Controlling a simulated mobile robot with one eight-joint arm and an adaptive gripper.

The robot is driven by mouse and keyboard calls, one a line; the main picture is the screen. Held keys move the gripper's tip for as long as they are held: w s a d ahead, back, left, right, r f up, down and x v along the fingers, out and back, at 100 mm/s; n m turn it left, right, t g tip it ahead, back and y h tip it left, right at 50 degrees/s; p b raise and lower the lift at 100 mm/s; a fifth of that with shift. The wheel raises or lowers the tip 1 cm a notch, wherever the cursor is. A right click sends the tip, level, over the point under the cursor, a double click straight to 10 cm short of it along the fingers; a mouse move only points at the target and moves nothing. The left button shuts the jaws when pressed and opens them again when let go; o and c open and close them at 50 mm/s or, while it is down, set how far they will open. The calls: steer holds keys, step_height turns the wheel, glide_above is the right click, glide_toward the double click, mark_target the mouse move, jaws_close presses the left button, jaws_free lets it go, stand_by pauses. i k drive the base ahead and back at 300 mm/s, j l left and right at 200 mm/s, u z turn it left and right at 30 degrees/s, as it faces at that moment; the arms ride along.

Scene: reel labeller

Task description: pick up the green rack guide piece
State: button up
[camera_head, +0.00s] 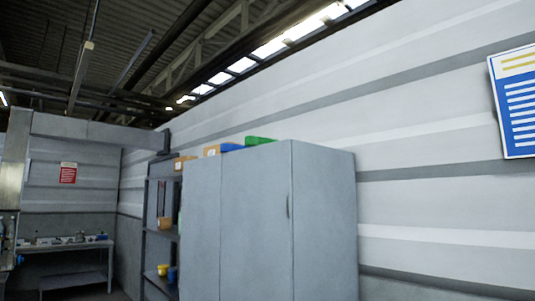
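A green piece (258,141) lies on top of the tall grey cabinet (255,215), near its back edge. Only a small part of it shows above the cabinet top, so I cannot tell its full shape or whether it is the rack guide piece. A blue piece (231,147) is just left of it. My gripper is not in this view.
Orange boxes (185,162) sit left of the blue piece. An open dark shelf (146,225) with yellow-orange bins (164,223) stands left of the cabinet. A workbench (70,245) is at the far left. A blue-and-white poster (516,105) hangs on the right wall.

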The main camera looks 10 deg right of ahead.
mark_target(250, 142)
steer(key=i+j+z, duration=0.45)
steer(key=i+j, duration=0.25)
steer(key=i+j+z, duration=0.45)
steer(key=i+j, duration=0.15)
steer(key=j, duration=0.4)
